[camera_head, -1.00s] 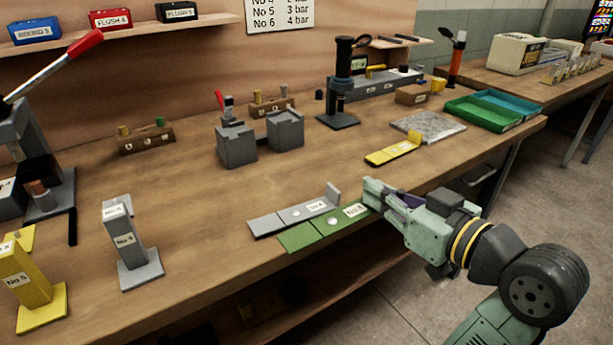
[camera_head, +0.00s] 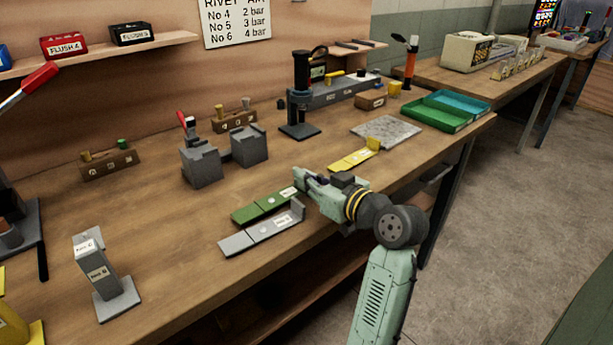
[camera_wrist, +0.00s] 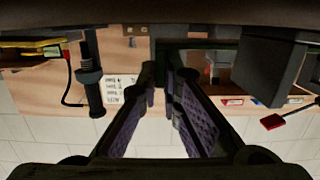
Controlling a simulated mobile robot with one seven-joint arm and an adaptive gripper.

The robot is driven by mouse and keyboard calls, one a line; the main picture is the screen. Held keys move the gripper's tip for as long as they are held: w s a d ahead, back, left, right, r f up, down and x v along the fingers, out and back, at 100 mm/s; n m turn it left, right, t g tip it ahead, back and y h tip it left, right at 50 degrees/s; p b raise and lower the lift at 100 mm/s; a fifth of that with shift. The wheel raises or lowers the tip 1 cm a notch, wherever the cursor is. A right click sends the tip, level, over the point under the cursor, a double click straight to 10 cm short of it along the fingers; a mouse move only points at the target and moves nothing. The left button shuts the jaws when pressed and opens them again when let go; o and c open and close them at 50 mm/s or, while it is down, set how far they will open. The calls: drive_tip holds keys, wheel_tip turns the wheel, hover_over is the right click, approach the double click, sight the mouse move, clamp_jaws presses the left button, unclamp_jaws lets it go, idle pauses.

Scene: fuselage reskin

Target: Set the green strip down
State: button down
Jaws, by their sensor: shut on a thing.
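The green strip (camera_head: 245,214) is a flat, jointed-looking piece with a pale round spot and a white label at its right end. My gripper (camera_head: 300,184) is shut on that right end. The strip appears just behind a similar grey strip (camera_head: 238,242), which lies on the bench and has an upturned right end. I cannot tell whether the green strip touches the bench or hangs a little above it. In the wrist view my gripper's two purple-padded fingers (camera_wrist: 160,85) show; the strip between them is too dark to make out.
A yellow strip (camera_head: 350,160) and a grey slab (camera_head: 387,131) lie to the right. Grey blocks (camera_head: 202,166) stand behind. A grey upright stand (camera_head: 100,265) is at the front left. The wooden bench (camera_head: 165,225) is clear left of the strips.

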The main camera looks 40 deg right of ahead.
drive_tip(key=shift+f, duration=0.3)
drive_tip(key=shift+f, duration=0.2)
drive_tip(key=c, duration=1.8)
unclamp_jaws()
drive_tip(key=shift+r, duration=0.1)
